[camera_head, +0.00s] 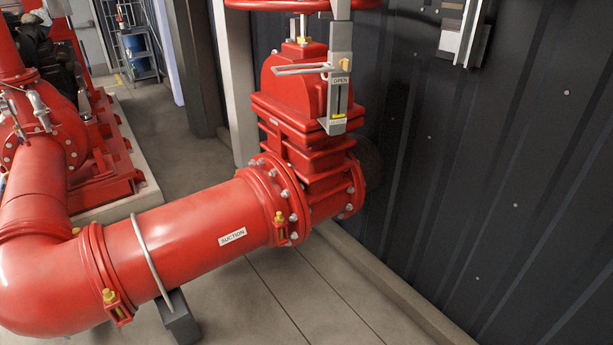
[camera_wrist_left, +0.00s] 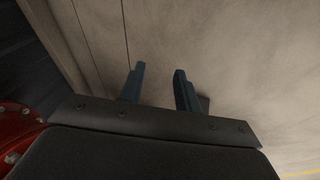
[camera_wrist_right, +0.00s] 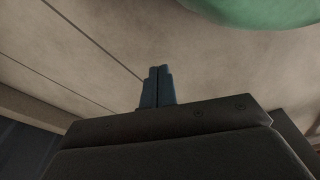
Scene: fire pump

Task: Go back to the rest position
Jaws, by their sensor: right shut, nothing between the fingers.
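My left gripper (camera_wrist_left: 159,88) shows in the left wrist view with its two dark blue fingers apart and nothing between them. Bare floor lies beyond its fingertips. My right gripper (camera_wrist_right: 159,72) shows in the right wrist view with its fingers together and nothing held. Bare floor lies beyond it too. Neither gripper shows in the head view, so their places relative to the pump piping cannot be told there.
A red suction pipe (camera_head: 190,242) joins a red gate valve (camera_head: 300,120) beside a dark ribbed wall (camera_head: 500,170). A grey pipe support (camera_head: 178,322) stands on the floor. A red flange (camera_wrist_left: 14,130) is left of my left gripper. A green rounded object (camera_wrist_right: 265,8) is above right of my right gripper.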

